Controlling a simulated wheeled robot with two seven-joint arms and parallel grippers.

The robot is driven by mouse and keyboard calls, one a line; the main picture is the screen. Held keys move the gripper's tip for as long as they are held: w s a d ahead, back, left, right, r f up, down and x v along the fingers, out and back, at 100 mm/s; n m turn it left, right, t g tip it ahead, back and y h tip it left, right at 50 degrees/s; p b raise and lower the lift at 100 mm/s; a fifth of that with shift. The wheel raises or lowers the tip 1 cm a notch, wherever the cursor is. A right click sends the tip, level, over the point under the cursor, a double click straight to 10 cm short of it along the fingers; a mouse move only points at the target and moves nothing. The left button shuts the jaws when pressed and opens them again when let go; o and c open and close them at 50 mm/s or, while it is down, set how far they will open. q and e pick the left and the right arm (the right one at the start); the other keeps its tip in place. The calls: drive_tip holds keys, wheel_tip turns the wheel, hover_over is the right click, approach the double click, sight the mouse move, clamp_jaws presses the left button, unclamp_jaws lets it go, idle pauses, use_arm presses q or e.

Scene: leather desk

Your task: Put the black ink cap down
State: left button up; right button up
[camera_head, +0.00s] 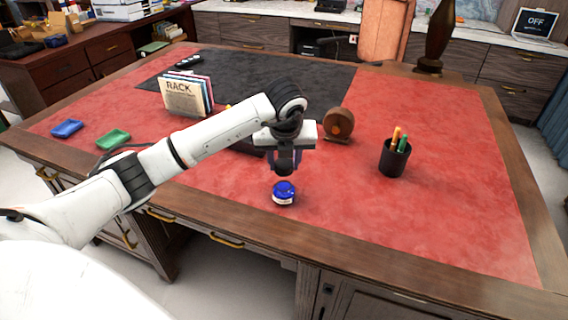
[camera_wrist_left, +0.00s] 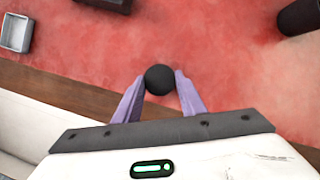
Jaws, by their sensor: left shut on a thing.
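The round black ink cap (camera_wrist_left: 160,78) is held between the purple fingertips of my left gripper (camera_wrist_left: 159,82) in the left wrist view. In the head view my left gripper (camera_head: 285,170) points down over the near part of the desk. A blue ink bottle (camera_head: 284,194) with a pale label stands upright on the red desk top just below the gripper. The bottle does not show in the wrist view, where the cap and fingers may hide it. My right gripper is in neither view.
A black pen cup (camera_head: 395,158) stands to the right. A round brown wooden object (camera_head: 338,124) is behind the gripper. A rack of papers (camera_head: 186,94), a green tray (camera_head: 114,139) and a blue tray (camera_head: 67,129) are to the left. The red surface (camera_head: 440,215) at the right front is clear.

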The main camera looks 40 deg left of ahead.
use_arm(q)
drive_tip(key=shift+r+p, duration=0.35)
drive_tip(key=shift+r, duration=0.55)
